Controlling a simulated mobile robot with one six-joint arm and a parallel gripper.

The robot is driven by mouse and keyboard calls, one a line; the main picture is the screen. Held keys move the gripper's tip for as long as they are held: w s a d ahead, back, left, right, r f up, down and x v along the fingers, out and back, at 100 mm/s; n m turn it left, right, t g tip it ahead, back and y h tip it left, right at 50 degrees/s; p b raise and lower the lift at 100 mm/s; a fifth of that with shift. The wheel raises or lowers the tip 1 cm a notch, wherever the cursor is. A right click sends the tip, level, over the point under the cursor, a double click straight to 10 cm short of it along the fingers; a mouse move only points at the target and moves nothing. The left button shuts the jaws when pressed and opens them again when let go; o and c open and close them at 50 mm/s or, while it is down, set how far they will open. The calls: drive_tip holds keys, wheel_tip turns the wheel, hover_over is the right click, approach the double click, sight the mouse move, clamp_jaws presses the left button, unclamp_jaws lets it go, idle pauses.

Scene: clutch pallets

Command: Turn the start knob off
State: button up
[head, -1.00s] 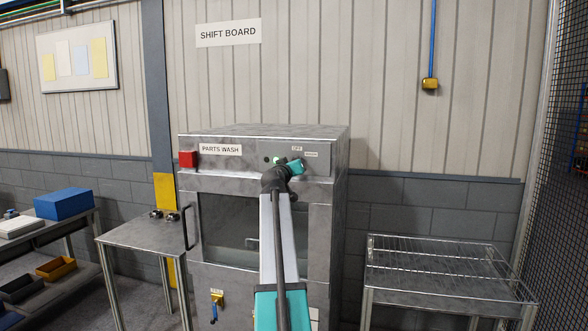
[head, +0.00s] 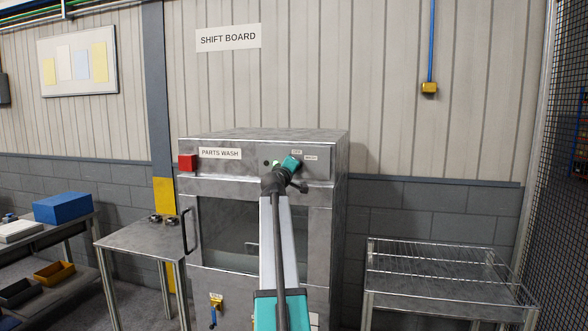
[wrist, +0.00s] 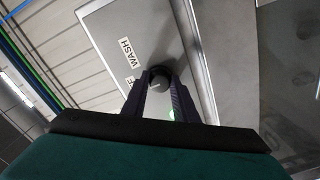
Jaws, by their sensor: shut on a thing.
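The start knob (wrist: 160,76) is dark and round, on the grey panel in the wrist view. My gripper (wrist: 160,82) is shut on it, with one finger at each side. A WASH label (wrist: 130,51) is beside the knob, and a second label is partly hidden by a finger. In the head view my gripper (head: 291,164) is at the upper right of the parts wash machine (head: 225,183), below two small labels. It hides the knob there, so I cannot tell the knob's pointing direction. A green light (head: 276,163) shows left of my gripper.
A red button box (head: 188,162) is at the panel's left. The door handle (head: 186,230) sticks out below it. A metal table (head: 135,238) stands left and a wire-rack table (head: 440,265) right. My arm covers part of the machine's front.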

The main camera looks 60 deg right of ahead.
drive_tip(key=shift+r, duration=0.35)
drive_tip(key=o, duration=1.1)
drive_tip(key=shift+s+d, duration=0.1)
drive_tip(key=shift+c, duration=0.2)
drive_tip(key=shift+f, duration=0.25)
drive_tip(key=b+v, duration=0.4)
drive_tip(key=v, duration=0.9)
drive_tip(key=shift+a, duration=0.35)
